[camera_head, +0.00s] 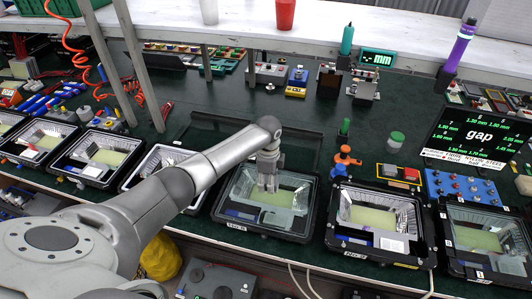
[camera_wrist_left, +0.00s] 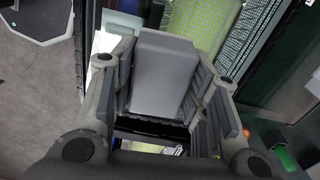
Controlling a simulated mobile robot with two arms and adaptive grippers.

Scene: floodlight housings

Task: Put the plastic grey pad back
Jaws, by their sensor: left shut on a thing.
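My left gripper (camera_head: 268,183) reaches down over an open black floodlight housing (camera_head: 262,232) in the middle of the row. In the left wrist view, the left gripper (camera_wrist_left: 168,70) is shut on a plain grey block, which I take to be the grey pad (camera_wrist_left: 163,78). The pad sits between the two fingers. In the head view the pad cannot be told apart from the grey fingers. The housing has a shiny reflector and a yellow-green panel (camera_wrist_left: 205,28), which lies beyond the fingertips. I cannot tell whether the pad touches the housing. My right gripper is not in view.
More open housings stand at the right (camera_head: 376,222) and left (camera_head: 97,156). An orange stand (camera_head: 345,162) and a green-capped jar (camera_head: 395,140) are behind. A black "gap" sign (camera_head: 478,136) stands at the right. The green mat between bench tools and housings has free room.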

